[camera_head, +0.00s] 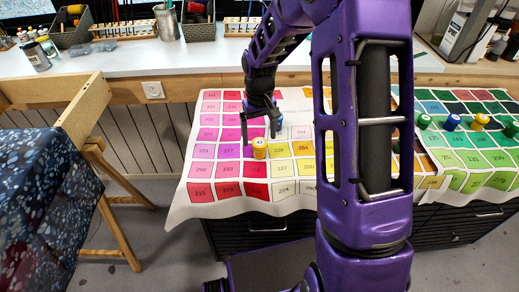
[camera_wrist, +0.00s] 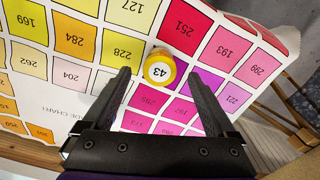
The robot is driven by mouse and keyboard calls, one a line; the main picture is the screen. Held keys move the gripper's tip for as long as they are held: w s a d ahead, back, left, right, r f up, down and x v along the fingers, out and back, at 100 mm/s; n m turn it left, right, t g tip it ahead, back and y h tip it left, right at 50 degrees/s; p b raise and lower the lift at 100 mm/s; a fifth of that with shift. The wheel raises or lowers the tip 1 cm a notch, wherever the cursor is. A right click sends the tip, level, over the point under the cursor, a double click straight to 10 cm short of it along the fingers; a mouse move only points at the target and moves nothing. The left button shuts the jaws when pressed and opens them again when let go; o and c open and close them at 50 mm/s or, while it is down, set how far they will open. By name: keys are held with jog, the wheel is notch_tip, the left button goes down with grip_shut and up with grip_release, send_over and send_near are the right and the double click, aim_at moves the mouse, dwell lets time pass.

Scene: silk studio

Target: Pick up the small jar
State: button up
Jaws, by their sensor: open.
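A small yellow jar (camera_head: 259,148) with a white lid marked 43 stands on the shade chart (camera_head: 228,198), by the yellow and red squares. It also shows in the wrist view (camera_wrist: 159,69), just past and between the fingertips. My gripper (camera_head: 259,132) is open above and around the jar's near area, its two fingers (camera_wrist: 158,78) spread to either side. I see no contact between fingers and jar. A blue thing (camera_head: 278,122), perhaps another jar, is partly hidden behind the gripper.
Green, blue and yellow jars (camera_head: 452,122) stand on the green chart at right, partly behind my arm. A long white worktop (camera_head: 130,66) with baskets and bottles runs along the back. A wooden frame with dark speckled fabric (camera_head: 45,200) stands at left.

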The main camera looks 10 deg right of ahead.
aim_at(260, 142)
notch_tip(260, 142, down, 4)
jog(key=shift+r, duration=0.25)
grip_shut()
dwell(0.3)
